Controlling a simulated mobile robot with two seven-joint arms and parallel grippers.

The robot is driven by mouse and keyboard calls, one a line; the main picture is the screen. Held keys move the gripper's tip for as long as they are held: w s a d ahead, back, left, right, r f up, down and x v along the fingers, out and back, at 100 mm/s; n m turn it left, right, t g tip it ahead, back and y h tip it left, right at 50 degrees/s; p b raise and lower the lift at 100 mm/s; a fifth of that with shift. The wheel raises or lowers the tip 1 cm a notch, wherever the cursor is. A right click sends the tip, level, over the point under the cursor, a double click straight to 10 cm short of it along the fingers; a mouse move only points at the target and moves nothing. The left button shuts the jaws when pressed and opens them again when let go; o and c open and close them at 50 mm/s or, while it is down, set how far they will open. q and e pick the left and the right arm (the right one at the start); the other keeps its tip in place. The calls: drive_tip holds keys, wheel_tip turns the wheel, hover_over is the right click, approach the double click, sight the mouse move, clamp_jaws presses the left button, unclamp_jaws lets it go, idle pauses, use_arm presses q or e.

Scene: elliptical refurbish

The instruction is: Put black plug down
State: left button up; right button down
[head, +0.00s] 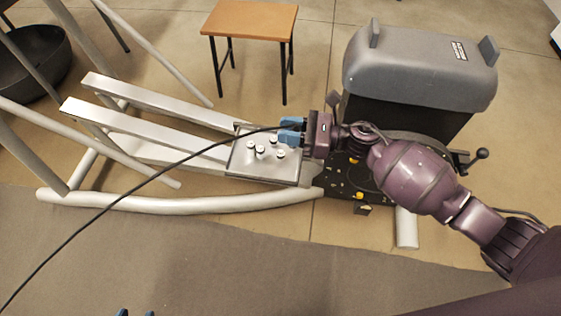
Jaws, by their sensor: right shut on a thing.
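My right gripper (290,130), with blue fingertips, is shut at the end of a thin black cable (152,178). The black plug itself is mostly hidden between the fingers. The gripper is just above the far right part of a grey metal plate (238,168) that carries several small white knobs (262,152). I cannot tell whether the plug touches the plate. The cable runs from the gripper down to the lower left corner.
The plate sits on the white elliptical frame (180,203), whose rails and bars extend left. A grey-topped housing (420,75) stands behind my right arm. A wooden stool (250,20) is at the back and a dark round bowl-like thing (35,65) at the left. The grey mat (220,260) in front is clear except for the cable.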

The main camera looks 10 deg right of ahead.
wheel_tip(320, 180, down, 12)
drive_tip(key=b, duration=0.3)
drive_tip(key=shift+r, duration=0.15)
drive_tip(key=shift+f+b, duration=0.35)
drive_tip(key=shift+f, duration=0.55)
wheel_tip(320, 180, down, 4)
drive_tip(key=shift+r+b, duration=0.25)
drive_tip(key=shift+b, duration=0.55)
drive_tip(key=shift+r, duration=0.1)
drive_tip(key=shift+f, duration=0.2)
use_arm(q)
drive_tip(key=shift+w+d+f+m+t, duration=0.2)
drive_tip(key=shift+w+f+m+t, duration=0.1)
drive_tip(key=shift+w+t, duration=0.45)
use_arm(e)
drive_tip(key=c, duration=0.9)
unclamp_jaws()
use_arm(q)
drive_tip(key=shift+s, duration=0.1)
use_arm(e)
drive_tip(key=shift+o, duration=0.2)
drive_tip(key=shift+r, duration=0.1)
